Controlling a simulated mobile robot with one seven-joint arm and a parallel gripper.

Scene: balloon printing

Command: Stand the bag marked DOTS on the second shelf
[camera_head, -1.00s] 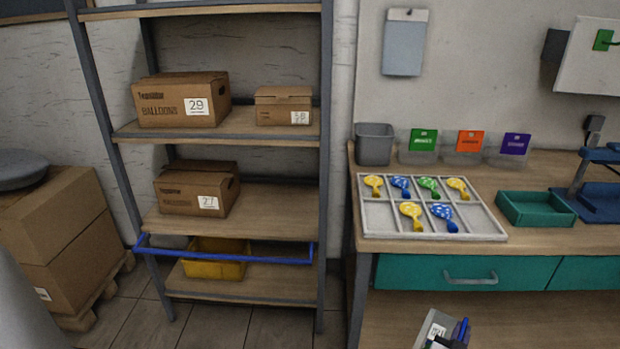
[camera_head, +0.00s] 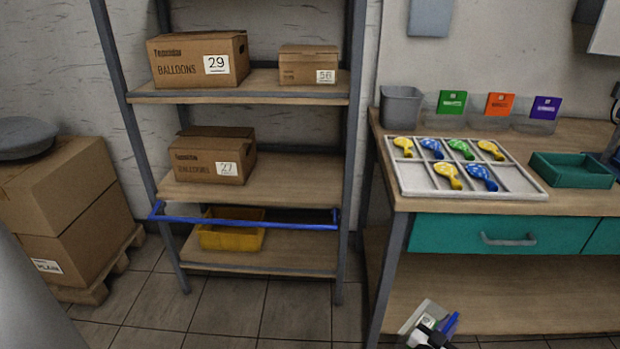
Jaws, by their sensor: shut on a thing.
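My gripper (camera_head: 436,335) shows only partly at the bottom edge, in front of the workbench. It is shut on a pale, flat bag (camera_head: 423,313) with a small green patch, held tilted. Any DOTS marking on it is too small to read. A grey-framed shelf unit stands to the left, well apart from my gripper. Its middle shelf (camera_head: 290,180) bears a box marked 27 (camera_head: 205,158) on the left and is bare on the right.
A blue rail (camera_head: 250,222) crosses the rack's front below the middle shelf. A yellow bin (camera_head: 230,235) sits on the bottom shelf (camera_head: 285,261). The upper shelf (camera_head: 300,91) holds boxes 29 (camera_head: 192,62) and 56 (camera_head: 305,66). The workbench (camera_head: 440,206) bears a balloon tray (camera_head: 525,188).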

